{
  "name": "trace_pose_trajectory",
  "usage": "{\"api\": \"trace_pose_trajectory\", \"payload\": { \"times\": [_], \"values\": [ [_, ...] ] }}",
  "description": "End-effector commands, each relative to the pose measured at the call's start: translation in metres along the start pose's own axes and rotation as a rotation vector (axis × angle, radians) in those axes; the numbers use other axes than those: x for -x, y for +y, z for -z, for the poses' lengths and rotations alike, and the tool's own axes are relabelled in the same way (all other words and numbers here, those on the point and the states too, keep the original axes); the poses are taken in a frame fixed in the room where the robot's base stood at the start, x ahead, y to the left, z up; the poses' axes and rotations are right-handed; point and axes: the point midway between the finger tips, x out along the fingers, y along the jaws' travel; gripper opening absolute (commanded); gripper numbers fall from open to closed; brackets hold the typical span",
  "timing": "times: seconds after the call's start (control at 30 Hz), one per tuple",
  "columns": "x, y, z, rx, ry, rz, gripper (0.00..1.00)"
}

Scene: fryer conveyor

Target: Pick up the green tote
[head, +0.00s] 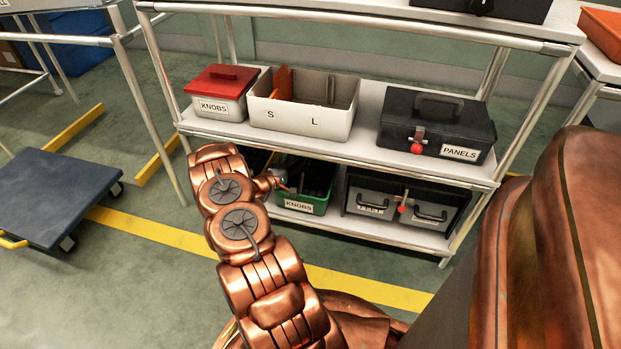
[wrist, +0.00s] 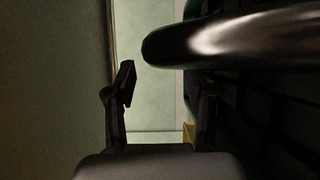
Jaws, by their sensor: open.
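The green tote (head: 303,204), labelled KNOBS, stands on the lower shelf, left of the dark case. Dark contents show inside it. My arm reaches in from the front left, and my gripper (head: 281,181) is at the tote's left side near its upper edge, partly hidden by my arm. In the wrist view my gripper (wrist: 166,95) is open, its two fingers apart with nothing clearly between them. A strip of green, probably the tote (wrist: 190,9), shows by the right finger, with a dark ribbed area beyond. Contact with the tote cannot be told.
On the upper shelf (head: 365,152) are a red-lidded KNOBS box (head: 222,107), an S/L bin (head: 300,122) and a black PANELS case (head: 437,125). A FEET case (head: 372,203) is right of the tote. A shiny rounded object (wrist: 235,36) fills the wrist view's top right.

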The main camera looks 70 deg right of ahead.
Motion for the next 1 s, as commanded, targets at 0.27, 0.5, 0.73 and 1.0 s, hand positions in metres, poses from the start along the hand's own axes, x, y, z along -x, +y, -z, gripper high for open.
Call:
{"api": "trace_pose_trajectory", "payload": {
  "times": [0.27, 0.5, 0.73, 1.0],
  "values": [
    [-0.019, -0.004, 0.0, -0.002, -0.002, 0.001, 0.54],
    [-0.043, -0.004, 0.001, -0.003, -0.002, 0.0, 0.54],
    [-0.054, -0.002, 0.002, -0.002, 0.001, -0.001, 0.54],
    [-0.055, -0.001, 0.002, -0.001, 0.001, 0.0, 0.52]
  ]
}}
